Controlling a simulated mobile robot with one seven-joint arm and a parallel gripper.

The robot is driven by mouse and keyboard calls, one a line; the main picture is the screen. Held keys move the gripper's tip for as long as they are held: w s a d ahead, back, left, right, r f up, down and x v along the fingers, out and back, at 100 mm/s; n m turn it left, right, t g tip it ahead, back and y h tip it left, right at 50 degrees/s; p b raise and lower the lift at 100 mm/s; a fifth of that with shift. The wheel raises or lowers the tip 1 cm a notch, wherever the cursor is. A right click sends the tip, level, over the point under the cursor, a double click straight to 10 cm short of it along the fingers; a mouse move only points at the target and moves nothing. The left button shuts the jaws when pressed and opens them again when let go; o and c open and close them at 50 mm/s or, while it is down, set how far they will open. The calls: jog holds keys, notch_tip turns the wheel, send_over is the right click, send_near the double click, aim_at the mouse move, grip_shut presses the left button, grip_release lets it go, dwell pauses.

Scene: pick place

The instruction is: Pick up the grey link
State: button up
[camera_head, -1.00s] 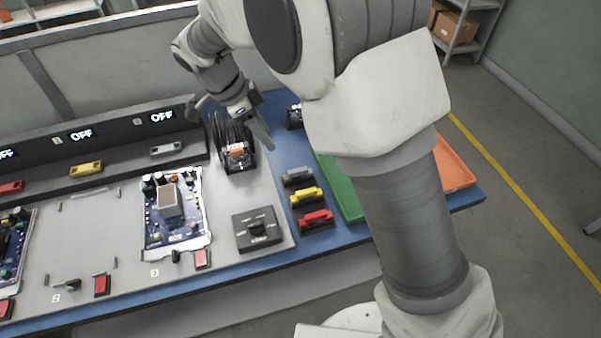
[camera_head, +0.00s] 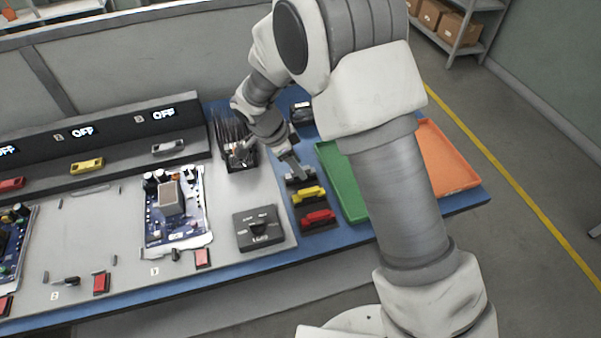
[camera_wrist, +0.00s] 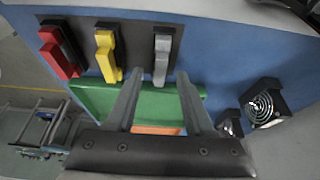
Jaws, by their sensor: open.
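The grey link (camera_wrist: 162,58) lies on its dark holder, beside a yellow link (camera_wrist: 106,55) and a red link (camera_wrist: 58,52) in the wrist view. My gripper (camera_wrist: 160,76) is open, and its two fingertips appear on either side of the grey link's near end. I cannot tell how high the fingers are above it. In the head view my gripper (camera_head: 289,164) is over the far end of the row and partly hides the grey link (camera_head: 300,178). The yellow link (camera_head: 308,194) and red link (camera_head: 318,217) are in plain sight there.
A green tray (camera_head: 337,180) and an orange tray (camera_head: 447,160) stand right of the links. A black rack with dark probes (camera_head: 225,130) is left of my gripper.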

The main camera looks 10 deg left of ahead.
jog(key=shift+d+f, duration=0.15)
jog(key=shift+f, duration=0.4)
grip_shut()
jog(key=shift+w+r, duration=0.1)
jog(key=shift+r, duration=0.05)
notch_tip(320, 180, up, 4)
jog(key=shift+r, duration=0.25)
jog(key=s+d+r+p, duration=0.2)
jog(key=s+d+r, duration=0.6)
jog(key=r, duration=0.2)
jog(key=shift+s, duration=0.2)
dwell(0.7)
jog(key=shift+d+f, duration=0.1)
jog(key=shift+f, duration=0.05)
